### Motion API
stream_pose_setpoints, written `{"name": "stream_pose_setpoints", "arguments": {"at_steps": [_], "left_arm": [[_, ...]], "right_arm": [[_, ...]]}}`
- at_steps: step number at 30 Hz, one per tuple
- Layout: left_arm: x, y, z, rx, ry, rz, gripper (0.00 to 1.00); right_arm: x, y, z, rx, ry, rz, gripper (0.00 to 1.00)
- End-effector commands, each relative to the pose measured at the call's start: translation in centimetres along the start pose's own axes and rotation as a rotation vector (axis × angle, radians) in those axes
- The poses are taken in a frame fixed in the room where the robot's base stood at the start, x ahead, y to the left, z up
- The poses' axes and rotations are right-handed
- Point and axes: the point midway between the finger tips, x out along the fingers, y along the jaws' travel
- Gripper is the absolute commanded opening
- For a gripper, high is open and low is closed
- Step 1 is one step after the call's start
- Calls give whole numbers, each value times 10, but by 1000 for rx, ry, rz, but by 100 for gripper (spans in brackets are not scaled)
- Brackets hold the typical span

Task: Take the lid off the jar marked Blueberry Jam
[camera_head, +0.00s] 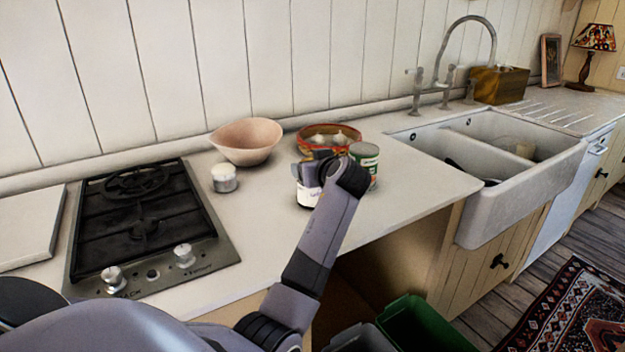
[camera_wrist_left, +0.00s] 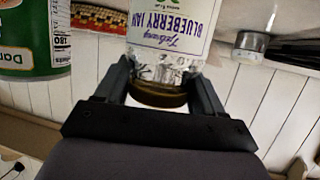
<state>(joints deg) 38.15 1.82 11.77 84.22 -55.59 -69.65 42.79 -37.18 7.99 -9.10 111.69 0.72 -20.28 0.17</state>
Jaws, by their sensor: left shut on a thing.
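The jar with the upside-down label "Blueberry Jam" (camera_wrist_left: 165,28) fills the top middle of the left wrist view. Its dark gold lid (camera_wrist_left: 158,97) sits between the two fingers of my left gripper (camera_wrist_left: 163,78), close to the palm. The fingers are shut on the lid, with their tips beside the glass just below it. In the head view the jar (camera_head: 305,195) stands upright on the counter, partly hidden by my left gripper (camera_head: 318,175) and wrist; the lid is hidden there. My right gripper is in neither view.
A green can (camera_head: 372,165) stands close right of the jar. A patterned bowl (camera_head: 318,148) with white bulbs is behind, a pink bowl (camera_head: 245,142) and small white-topped pot (camera_head: 224,178) to the left. The hob (camera_head: 145,225) is farther left; a sink (camera_head: 480,190) is right.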

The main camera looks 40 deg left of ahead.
Motion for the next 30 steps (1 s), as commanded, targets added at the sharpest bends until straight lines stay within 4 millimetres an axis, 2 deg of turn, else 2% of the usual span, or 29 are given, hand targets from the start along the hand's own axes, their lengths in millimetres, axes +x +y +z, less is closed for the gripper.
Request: {"name": "stream_pose_setpoints", "arguments": {"at_steps": [5,11,24,30], "left_arm": [[-2,0,-6,-3,1,1,13],[-11,0,-30,-6,2,2,13],[-50,0,-138,-5,3,2,13],[-62,0,-170,-3,2,1,13]], "right_arm": [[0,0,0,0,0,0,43],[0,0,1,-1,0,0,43],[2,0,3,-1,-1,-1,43],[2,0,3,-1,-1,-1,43]]}}
